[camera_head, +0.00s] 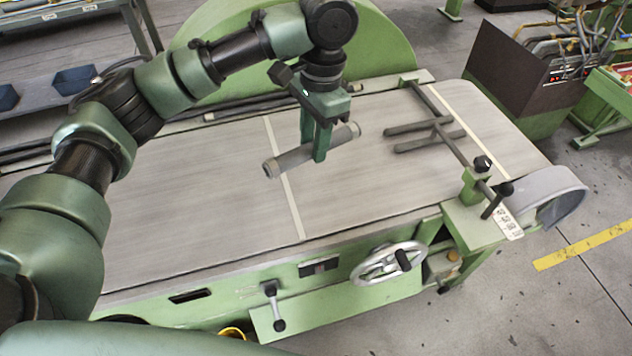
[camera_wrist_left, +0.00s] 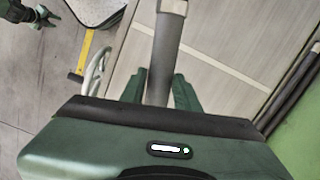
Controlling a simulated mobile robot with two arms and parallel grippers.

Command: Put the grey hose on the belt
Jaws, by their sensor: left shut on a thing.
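The grey hose (camera_head: 292,160) is a short straight tube with collared ends. My left gripper (camera_head: 319,152) is shut on it near its middle, and the hose looks to be above the belt (camera_head: 210,200), though the exact gap cannot be told. In the left wrist view the hose (camera_wrist_left: 163,60) runs up between the fingers of the gripper (camera_wrist_left: 165,92), with a lighter collar at its far end. The belt is a broad grey surface with pale seam lines on a green machine. My right gripper does not show clearly in the head view; a green and black gripper (camera_wrist_left: 35,18) appears at the wrist view's top left.
Dark bars (camera_head: 425,135) on a rail lie across the belt's right part. A handwheel (camera_head: 388,264) and a lever (camera_head: 273,305) are on the machine's front. A large green disc (camera_head: 385,55) stands behind. The belt's left part is clear.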

